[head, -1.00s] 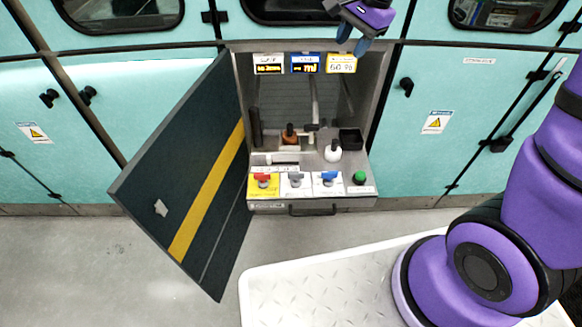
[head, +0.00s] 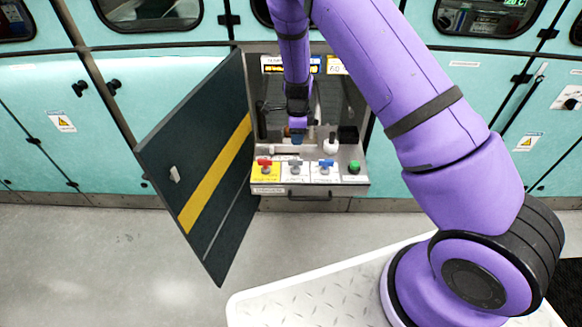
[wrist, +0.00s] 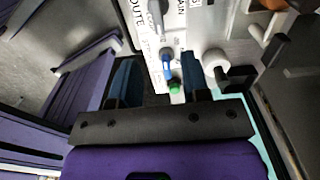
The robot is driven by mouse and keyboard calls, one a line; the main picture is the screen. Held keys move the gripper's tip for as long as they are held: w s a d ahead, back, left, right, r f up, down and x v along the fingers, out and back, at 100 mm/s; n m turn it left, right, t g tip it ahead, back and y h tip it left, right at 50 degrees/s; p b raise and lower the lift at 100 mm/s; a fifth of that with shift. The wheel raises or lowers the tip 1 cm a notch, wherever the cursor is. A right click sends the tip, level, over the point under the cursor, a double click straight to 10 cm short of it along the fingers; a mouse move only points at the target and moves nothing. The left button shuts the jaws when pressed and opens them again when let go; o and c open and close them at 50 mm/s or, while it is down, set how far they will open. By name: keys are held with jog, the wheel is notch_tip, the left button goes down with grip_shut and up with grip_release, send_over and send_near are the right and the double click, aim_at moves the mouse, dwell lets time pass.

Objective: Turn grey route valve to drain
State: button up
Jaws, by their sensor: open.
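The grey route valve (head: 295,164) sits on the front panel of the open module drawer, between a red valve (head: 264,164) and a blue valve (head: 326,164). In the wrist view its grey handle (wrist: 156,20) is at the top, beside printed route and drain labels. My gripper (head: 297,132) is above and behind the valve row in the head view, apart from the panel. In the wrist view my gripper (wrist: 160,80) is open and empty. The blue valve (wrist: 166,65) and green button (wrist: 175,88) show between its fingers, and the grey valve lies beyond them.
A white bottle (head: 330,145) and black cup (head: 348,135) stand behind the panel, right of my gripper. The dark door (head: 195,170) with a yellow stripe hangs open at left. The drawer handle (head: 312,193) juts out in front. Floor in front is clear.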

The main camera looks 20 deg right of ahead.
aim_at(296, 160)
notch_tip(296, 160, down, 2)
jog(key=shift+s+a+f, duration=0.15)
notch_tip(296, 160, down, 10)
jog(key=shift+r, duration=0.15)
dwell(0.4)
grip_shut()
